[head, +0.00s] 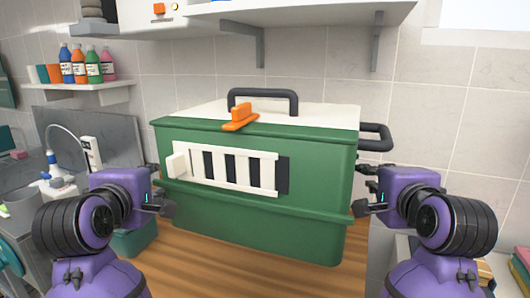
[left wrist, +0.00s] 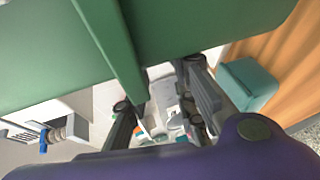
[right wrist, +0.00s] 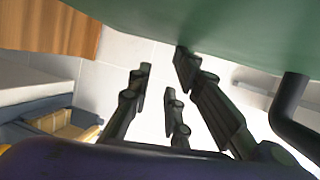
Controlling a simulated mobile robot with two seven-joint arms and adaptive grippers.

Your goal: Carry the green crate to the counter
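The green crate (head: 255,215) stands large and upright in the middle of the head view, with a white lid, a barred front door, an orange latch (head: 240,117) and a black top handle (head: 262,96). A black side handle (head: 376,137) sticks out at its right. My left gripper (head: 163,204) is at the crate's left side, and my right gripper (head: 362,190) is at its right side. In the left wrist view the fingers (left wrist: 165,95) are apart below the crate's rim (left wrist: 112,50). In the right wrist view the fingers (right wrist: 165,85) are apart beside the green wall. Contact is unclear.
A wall shelf (head: 85,92) with several coloured bottles is at the left. A grey sink area (head: 25,205) lies below it. A teal bin (left wrist: 247,85) is by my left gripper. A white upper shelf (head: 300,14) hangs above.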

